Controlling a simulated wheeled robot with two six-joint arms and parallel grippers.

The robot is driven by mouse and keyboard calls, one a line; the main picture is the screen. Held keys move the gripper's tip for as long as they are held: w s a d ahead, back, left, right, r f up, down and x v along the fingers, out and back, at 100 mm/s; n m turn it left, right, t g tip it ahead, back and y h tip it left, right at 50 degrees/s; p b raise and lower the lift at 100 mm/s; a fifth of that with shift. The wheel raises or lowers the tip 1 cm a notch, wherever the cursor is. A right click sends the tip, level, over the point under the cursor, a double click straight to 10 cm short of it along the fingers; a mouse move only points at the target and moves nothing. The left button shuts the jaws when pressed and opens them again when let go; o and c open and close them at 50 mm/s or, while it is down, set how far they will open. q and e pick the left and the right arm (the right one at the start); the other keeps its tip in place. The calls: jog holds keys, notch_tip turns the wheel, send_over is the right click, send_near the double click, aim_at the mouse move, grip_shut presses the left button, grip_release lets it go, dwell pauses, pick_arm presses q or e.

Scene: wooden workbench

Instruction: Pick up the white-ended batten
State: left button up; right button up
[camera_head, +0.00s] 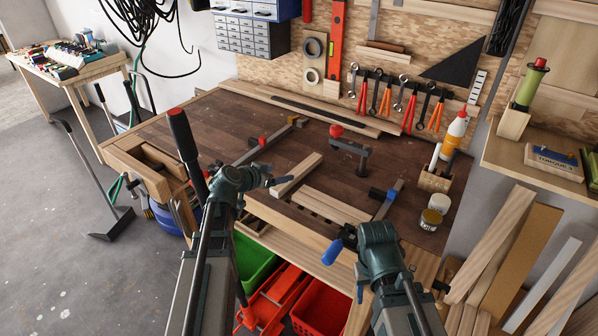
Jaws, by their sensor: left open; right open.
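Two pale wooden pieces lie on the dark workbench top (210,125). One short batten (298,174) lies diagonally near the middle. A wider, slatted-looking piece (335,204) lies just right of it, along the front edge. I cannot make out a clear white end on either, so I cannot tell which is the white-ended batten. My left gripper (272,179) is at the bench's front edge, close to the left of the short batten, open and apparently empty. My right gripper (347,238) is at the front edge below the wider piece, open and apparently empty. Its fingertips are hard to make out.
Green (255,262) and red (320,309) crates sit below. Boards (490,245) lean at right.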

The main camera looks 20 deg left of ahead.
aim_at(297, 172)
pick_arm(q)
jog(key=b+x, duration=0.4)
jog(key=x, duration=0.4)
jog(key=shift+w+f, duration=0.2)
jog(key=shift+w+d, duration=0.1)
jog(key=shift+w+f+b, duration=0.25)
jog(key=shift+b, duration=0.15)
jog(key=b+x, duration=0.2)
jog(key=x, duration=0.2)
jog(key=shift+w+f, duration=0.15)
jog(key=shift+f, duration=0.15)
jog(key=shift+c, duration=0.3)
grip_shut()
